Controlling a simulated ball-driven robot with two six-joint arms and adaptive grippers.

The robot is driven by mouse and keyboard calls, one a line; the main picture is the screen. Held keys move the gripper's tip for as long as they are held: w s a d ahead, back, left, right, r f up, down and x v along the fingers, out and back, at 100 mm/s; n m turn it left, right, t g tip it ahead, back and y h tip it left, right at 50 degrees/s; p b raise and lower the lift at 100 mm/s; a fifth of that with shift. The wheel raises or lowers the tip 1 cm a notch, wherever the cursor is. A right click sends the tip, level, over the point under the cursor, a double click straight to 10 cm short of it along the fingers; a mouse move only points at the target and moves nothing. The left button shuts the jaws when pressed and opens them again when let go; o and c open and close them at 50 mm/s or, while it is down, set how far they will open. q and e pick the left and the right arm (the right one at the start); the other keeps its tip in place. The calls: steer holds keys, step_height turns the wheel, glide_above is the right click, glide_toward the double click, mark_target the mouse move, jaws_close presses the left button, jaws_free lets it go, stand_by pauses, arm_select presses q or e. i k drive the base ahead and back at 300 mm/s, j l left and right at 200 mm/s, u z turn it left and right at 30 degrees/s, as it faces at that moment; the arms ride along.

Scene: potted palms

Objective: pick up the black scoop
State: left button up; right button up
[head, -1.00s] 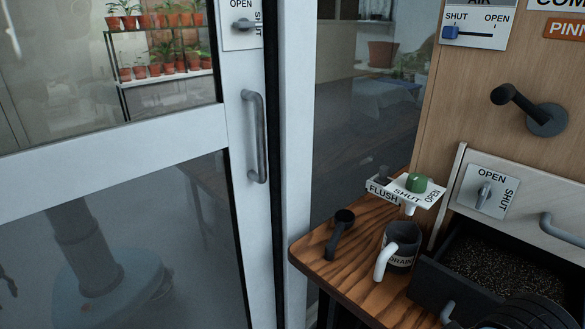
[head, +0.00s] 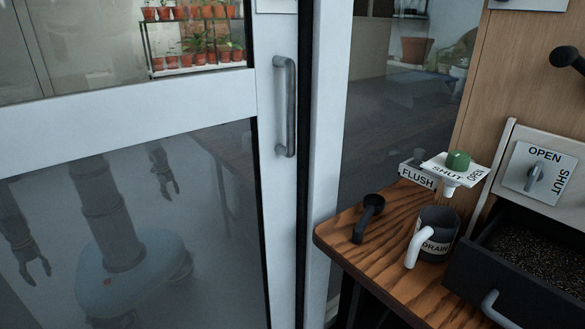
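The black scoop (head: 369,214) lies on the wooden shelf (head: 385,268), near its left end. Its round bowl is at the back and its handle points toward the front edge. It stands apart from the dark mug (head: 436,243) to its right, which has a white handle and a DRAIN label. Neither of my grippers shows directly in the head view. Arm and hand shapes appear in the door glass at the lower left; I cannot tell whether they are my reflection.
A glass door (head: 128,107) with a grey pull handle (head: 285,106) fills the left. Behind the mug is a FLUSH label (head: 417,176) and a green knob (head: 458,160) on a SHUT/OPEN plate. An open dark drawer (head: 503,297) holds granular material at the right.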

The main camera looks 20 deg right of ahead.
mark_target(373, 204)
steer(key=z, duration=0.65)
steer(key=i+j+z, duration=0.1)
steer(key=z, duration=0.5)
steer(key=j+z, duration=0.1)
steer(key=z, duration=0.55)
steer(key=j+z, duration=0.1)
steer(key=z, duration=0.5)
steer(key=j+z, duration=0.1)
steer(key=z, duration=0.55)
steer(key=j+z, duration=0.1)
steer(key=z, duration=0.5)
steer(key=k+z, duration=0.1)
steer(key=z, duration=0.55)
steer(key=j+z, duration=0.1)
steer(key=z, duration=0.5)
steer(key=u, duration=0.55)
steer(key=k+j+u, duration=0.1)
steer(key=u, duration=1)
steer(key=j+u, duration=0.15)
steer(key=u, duration=0.4)
steer(key=j+u, duration=0.1)
steer(key=u, duration=0.45)
steer(key=j+u, duration=0.1)
steer(key=u, duration=0.45)
steer(key=j+u, duration=0.1)
steer(key=u, duration=0.45)
steer(key=j+u, duration=0.1)
steer(key=u, duration=0.4)
